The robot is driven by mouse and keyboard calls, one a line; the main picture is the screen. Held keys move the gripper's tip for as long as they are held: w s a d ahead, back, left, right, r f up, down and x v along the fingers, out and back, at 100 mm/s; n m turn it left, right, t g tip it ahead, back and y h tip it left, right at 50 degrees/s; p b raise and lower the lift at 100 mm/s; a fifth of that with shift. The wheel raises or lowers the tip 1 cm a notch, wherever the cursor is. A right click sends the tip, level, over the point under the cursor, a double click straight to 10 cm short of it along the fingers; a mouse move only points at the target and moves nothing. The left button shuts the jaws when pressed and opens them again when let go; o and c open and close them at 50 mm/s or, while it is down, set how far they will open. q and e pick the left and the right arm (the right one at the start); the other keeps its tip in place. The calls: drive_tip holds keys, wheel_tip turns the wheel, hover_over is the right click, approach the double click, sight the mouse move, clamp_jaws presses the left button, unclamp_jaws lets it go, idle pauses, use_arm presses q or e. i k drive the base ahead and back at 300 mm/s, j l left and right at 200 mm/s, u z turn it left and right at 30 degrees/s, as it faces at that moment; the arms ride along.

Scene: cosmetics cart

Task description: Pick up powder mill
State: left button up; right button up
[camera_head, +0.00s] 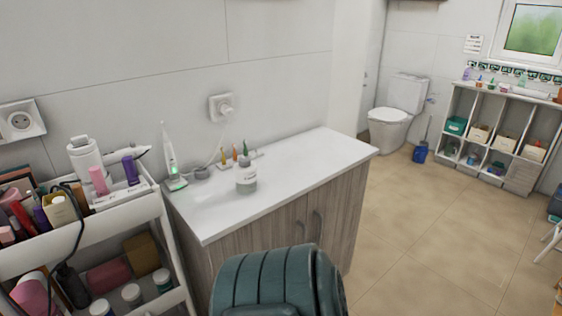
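I cannot tell for certain which thing is the powder mill. A white cylindrical thing (86,156) stands at the back of the cosmetics cart's top tray (92,235), beside a pink tube (98,181) and a purple tube (131,170). Several small jars (132,294) stand on the cart's lower shelf. Neither of my grippers is in view.
A teal padded seat back (264,283) stands before the wooden cabinet. An electric toothbrush (170,157) and small coloured-tipped items (233,153) stand at the counter's back. A cord hangs over the cart's front. The counter's right half and the tiled floor (420,230) are clear.

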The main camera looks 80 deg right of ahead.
sight(245, 178)
drive_tip(key=z, duration=2.45)
drive_tip(key=i+l, duration=0.1)
